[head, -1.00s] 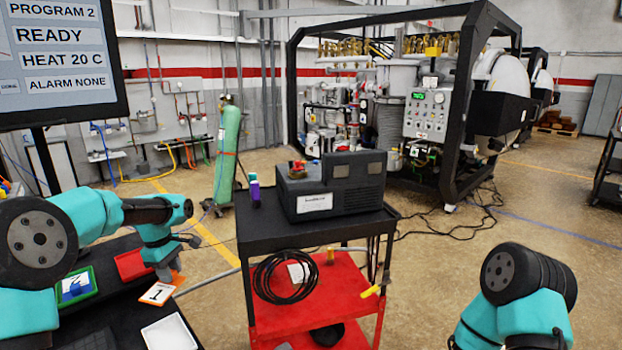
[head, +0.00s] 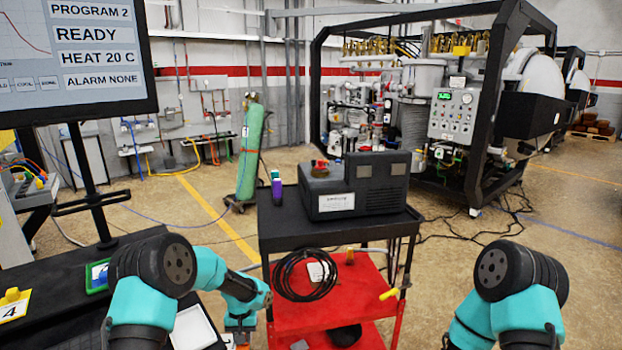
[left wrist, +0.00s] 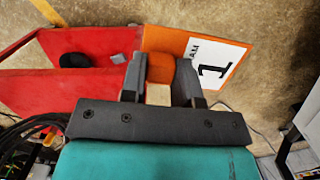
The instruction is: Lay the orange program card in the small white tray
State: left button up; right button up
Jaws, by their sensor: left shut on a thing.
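My left gripper (left wrist: 159,78) is shut on the orange grip of the orange program card (left wrist: 205,52), which carries a large black 1 on white. In the head view my left gripper (head: 240,330) is low at the bottom edge, right of the small white tray (head: 193,329). Only a sliver of orange shows under it there. The tray lies on the black table, partly hidden by my left arm and cut off by the picture's bottom edge. My right arm is at the lower right of the head view; its gripper is out of view.
A red-and-black cart (head: 300,225) stands just right of my left gripper, with a dark box (head: 355,183) on top and a coiled black cable (head: 305,275) below. A yellow card marked 4 (head: 14,305) and a green-rimmed tray (head: 97,277) are on the left. A monitor (head: 80,60) stands behind.

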pick_arm(q)
jog(key=shift+s+a+f, duration=0.15)
jog(key=shift+s+f, duration=0.1)
jog(key=shift+f, duration=0.35)
jog(key=shift+r, duration=0.1)
